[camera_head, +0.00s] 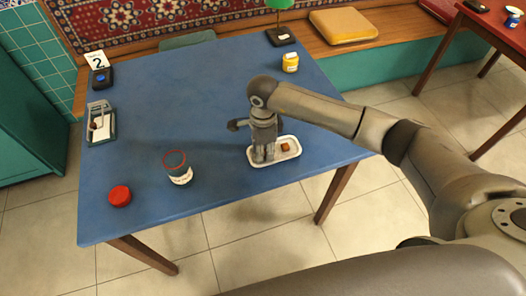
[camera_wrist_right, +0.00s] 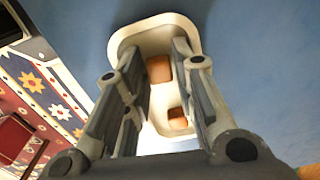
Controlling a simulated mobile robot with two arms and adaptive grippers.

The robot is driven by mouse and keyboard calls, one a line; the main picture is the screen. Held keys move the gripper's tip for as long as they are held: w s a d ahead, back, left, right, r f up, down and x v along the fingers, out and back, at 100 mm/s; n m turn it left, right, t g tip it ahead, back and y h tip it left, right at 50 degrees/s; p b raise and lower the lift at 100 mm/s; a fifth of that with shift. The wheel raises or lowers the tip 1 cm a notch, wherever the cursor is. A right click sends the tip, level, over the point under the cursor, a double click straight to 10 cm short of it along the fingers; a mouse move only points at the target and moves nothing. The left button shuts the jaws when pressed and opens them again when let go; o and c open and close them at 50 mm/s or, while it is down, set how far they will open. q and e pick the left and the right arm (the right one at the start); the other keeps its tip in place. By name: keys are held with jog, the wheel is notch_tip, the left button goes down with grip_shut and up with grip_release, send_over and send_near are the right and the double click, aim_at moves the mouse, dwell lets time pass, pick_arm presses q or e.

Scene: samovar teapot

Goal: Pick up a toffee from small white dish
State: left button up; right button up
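A small white dish (camera_head: 291,156) lies near the front right edge of the blue table; it also shows in the right wrist view (camera_wrist_right: 128,33). One brown toffee (camera_head: 285,146) shows in it in the head view. The wrist view shows two: one toffee (camera_wrist_right: 158,69) between my fingers and another toffee (camera_wrist_right: 177,118) beside the right finger. My right gripper (camera_head: 263,158) points down over the left part of the dish. Its fingers (camera_wrist_right: 162,50) are apart, with a gap around the first toffee; contact cannot be told. My left gripper is out of view.
The table's middle is clear.

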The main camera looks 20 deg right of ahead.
jog(key=c, duration=0.3)
jog(key=shift+r, duration=0.1)
jog(key=shift+c, duration=0.2)
